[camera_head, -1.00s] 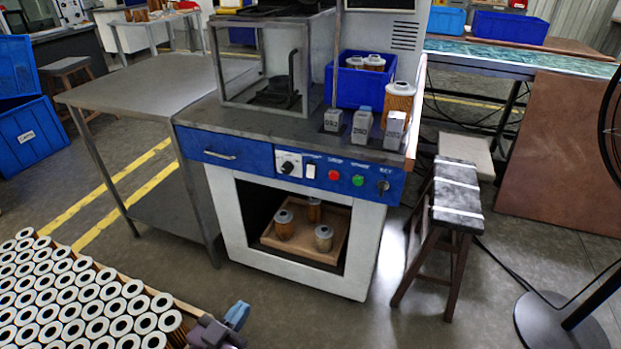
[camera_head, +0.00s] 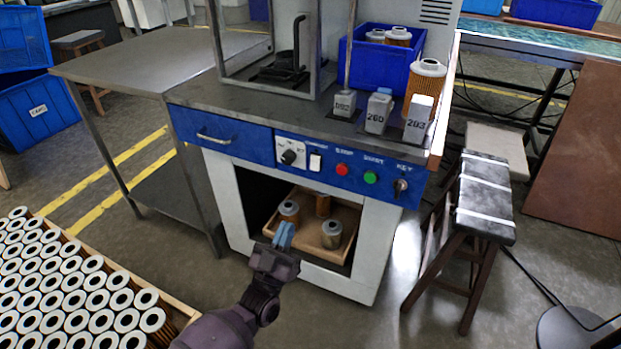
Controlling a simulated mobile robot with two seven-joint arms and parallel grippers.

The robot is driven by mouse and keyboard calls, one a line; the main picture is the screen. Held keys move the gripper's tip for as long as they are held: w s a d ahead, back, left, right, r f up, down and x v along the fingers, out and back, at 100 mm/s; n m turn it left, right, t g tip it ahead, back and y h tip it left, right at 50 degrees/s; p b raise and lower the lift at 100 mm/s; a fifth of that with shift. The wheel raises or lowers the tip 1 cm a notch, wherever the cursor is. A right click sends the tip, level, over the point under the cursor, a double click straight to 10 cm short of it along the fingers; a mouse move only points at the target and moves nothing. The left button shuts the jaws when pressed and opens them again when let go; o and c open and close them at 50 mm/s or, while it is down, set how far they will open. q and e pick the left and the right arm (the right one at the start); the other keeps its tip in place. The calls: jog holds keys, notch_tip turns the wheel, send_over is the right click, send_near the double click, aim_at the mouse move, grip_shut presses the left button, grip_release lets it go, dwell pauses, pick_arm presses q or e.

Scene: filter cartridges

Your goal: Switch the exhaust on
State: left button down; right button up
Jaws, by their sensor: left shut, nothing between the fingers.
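The blue control panel (camera_head: 260,148) runs along the front of the workbench. It carries a black rotary knob (camera_head: 289,157) on a white plate, a white rocker switch (camera_head: 315,161), a red button (camera_head: 342,169), a green button (camera_head: 370,177) and a key switch (camera_head: 400,186). The small labels are too blurred to read surely, so I cannot tell which control is the exhaust. My left gripper (camera_head: 284,234) is shut and empty, with blue fingertips pointing up. It shows below the panel, in front of the cabinet opening. My right gripper is not in view.
A wooden tray (camera_head: 345,206) with several filter cartridges is inside the cabinet. Numbered blocks, a cartridge and a blue bin (camera_head: 352,75) stand on the worktop. A crate of cartridges (camera_head: 160,299) is at lower left, a stool (camera_head: 483,200) at right.

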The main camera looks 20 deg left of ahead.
aim_at(314, 167)
pick_arm(q)
jog(key=shift+w, duration=0.1)
jog(key=x, duration=0.3)
jog(key=w+f+b+x, duration=0.1)
jog(key=x, duration=0.7)
jog(key=shift+w+f+b, duration=0.25)
jog(key=shift+b, duration=0.05)
jog(key=shift+w, duration=0.55)
jog(key=shift+w+r, duration=0.15)
jog(key=shift+w, duration=0.05)
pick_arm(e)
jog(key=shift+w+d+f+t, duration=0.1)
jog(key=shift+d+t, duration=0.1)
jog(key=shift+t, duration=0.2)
pick_arm(q)
jog(key=shift+w, duration=0.3)
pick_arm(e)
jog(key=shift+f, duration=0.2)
pick_arm(q)
jog(key=shift+s, duration=0.1)
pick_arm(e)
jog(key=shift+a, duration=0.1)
